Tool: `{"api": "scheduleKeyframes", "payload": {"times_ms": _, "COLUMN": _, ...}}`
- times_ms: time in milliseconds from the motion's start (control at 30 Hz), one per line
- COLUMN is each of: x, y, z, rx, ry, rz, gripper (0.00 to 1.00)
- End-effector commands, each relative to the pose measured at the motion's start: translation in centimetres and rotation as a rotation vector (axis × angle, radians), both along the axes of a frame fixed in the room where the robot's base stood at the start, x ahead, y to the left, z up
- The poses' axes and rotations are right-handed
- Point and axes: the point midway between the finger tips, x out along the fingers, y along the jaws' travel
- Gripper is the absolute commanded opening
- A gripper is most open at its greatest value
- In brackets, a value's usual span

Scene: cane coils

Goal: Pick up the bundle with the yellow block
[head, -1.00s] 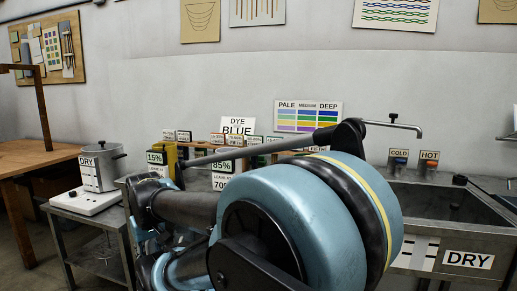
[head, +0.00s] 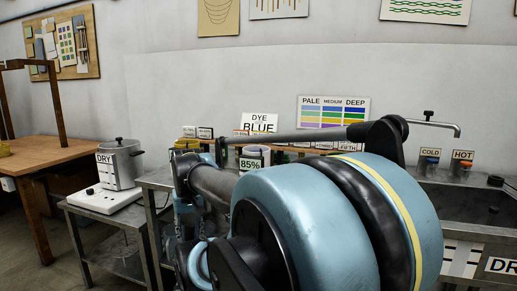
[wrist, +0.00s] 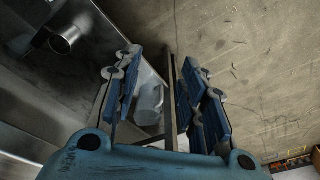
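I cannot make out a bundle with a yellow block for certain. Another yellow patch (head: 187,144) shows behind my arm, mostly hidden. My gripper (wrist: 157,75) shows in the wrist view with its blue finger pads apart and nothing visibly held between them. A metal edge and a grey container (wrist: 150,102) show beyond the gap. In the head view my large blue arm joint hides much of the middle.
A pot marked DRY (head: 120,164) stands on a white hotplate (head: 105,199) on a low metal stand. A labelled row of small signs (head: 262,125) stands behind my arm. A metal sink (head: 470,205) with taps is at the right. Bare floor (wrist: 240,80) fills the wrist view's right.

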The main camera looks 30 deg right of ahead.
Motion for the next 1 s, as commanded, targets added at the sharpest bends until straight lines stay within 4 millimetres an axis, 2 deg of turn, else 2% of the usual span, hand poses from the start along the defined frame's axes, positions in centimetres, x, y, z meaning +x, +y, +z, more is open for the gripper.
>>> {"api": "scheduleKeyframes", "payload": {"times_ms": 33, "x": 1.2, "y": -0.7, "z": 1.9, "rx": 0.017, "ry": 0.006, "rz": -0.075, "gripper": 0.38}}
{"api": "scheduleKeyframes", "payload": {"times_ms": 200, "x": 5.1, "y": -3.2, "z": 8.4, "rx": 0.092, "ry": 0.033, "rz": -0.354, "gripper": 0.38}}
{"api": "scheduleKeyframes", "payload": {"times_ms": 467, "x": 10.9, "y": -8.9, "z": 17.4, "rx": 0.21, "ry": 0.075, "rz": -0.783, "gripper": 0.38}}
{"api": "scheduleKeyframes", "payload": {"times_ms": 700, "x": 15.2, "y": -16.4, "z": 24.8, "rx": 0.322, "ry": 0.114, "rz": -1.173, "gripper": 0.38}}
{"api": "scheduleKeyframes", "payload": {"times_ms": 867, "x": 17.1, "y": -22.4, "z": 29.1, "rx": 0.399, "ry": 0.14, "rz": -1.431, "gripper": 0.38}}
{"api": "scheduleKeyframes", "payload": {"times_ms": 1000, "x": 18.0, "y": -28.1, "z": 32.4, "rx": 0.47, "ry": 0.164, "rz": -1.653, "gripper": 0.38}}
